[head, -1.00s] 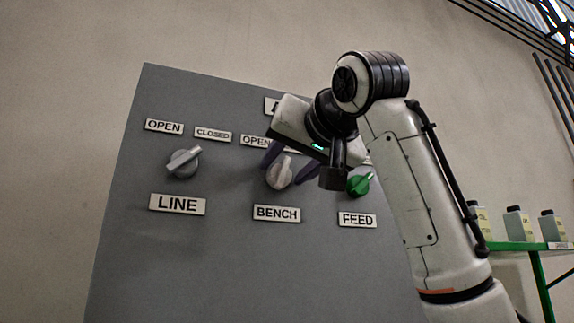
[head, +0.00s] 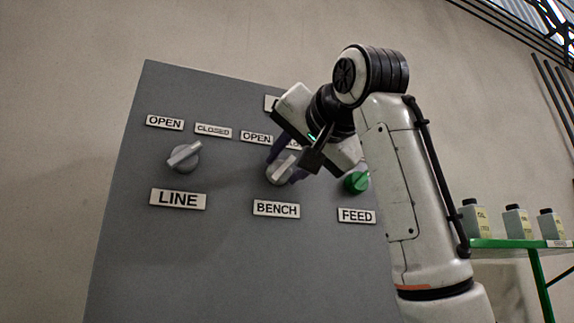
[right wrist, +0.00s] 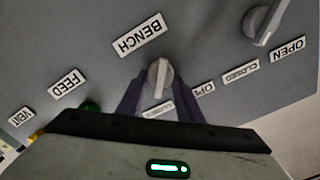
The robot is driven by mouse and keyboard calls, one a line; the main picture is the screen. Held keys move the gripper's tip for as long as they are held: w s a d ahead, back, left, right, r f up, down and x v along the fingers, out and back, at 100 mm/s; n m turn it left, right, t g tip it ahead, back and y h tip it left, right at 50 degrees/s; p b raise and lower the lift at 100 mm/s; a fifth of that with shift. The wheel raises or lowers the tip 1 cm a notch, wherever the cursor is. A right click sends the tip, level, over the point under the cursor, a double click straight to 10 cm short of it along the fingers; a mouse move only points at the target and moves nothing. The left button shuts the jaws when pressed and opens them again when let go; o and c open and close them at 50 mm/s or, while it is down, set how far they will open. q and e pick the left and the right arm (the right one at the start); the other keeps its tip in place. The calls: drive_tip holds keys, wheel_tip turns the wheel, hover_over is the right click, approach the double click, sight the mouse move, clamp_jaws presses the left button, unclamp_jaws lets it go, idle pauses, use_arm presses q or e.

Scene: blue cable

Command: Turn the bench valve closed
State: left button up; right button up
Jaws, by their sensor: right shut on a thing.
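The bench valve (head: 279,173) is a grey round knob with a bar handle, on the grey panel above the BENCH label (head: 276,209). Its handle tilts to the upper right in the head view. My right gripper (head: 286,163) is shut on the handle, with its dark fingers on either side. The right wrist view shows the valve (right wrist: 159,77) between the fingers. An OPEN label (head: 256,138) is above left of the valve; the CLOSED label beside it is mostly hidden by my gripper. My left gripper is out of view.
The grey line valve (head: 184,157) is to the left, its handle tilted to the upper right. The green feed valve (head: 356,182) is close on the right, partly covered by my arm. A green shelf (head: 500,243) with several bottles stands at far right.

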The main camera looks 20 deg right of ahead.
drive_tip(key=shift+m, duration=0.6)
drive_tip(key=o, duration=1)
drive_tip(key=shift+o, duration=0.2)
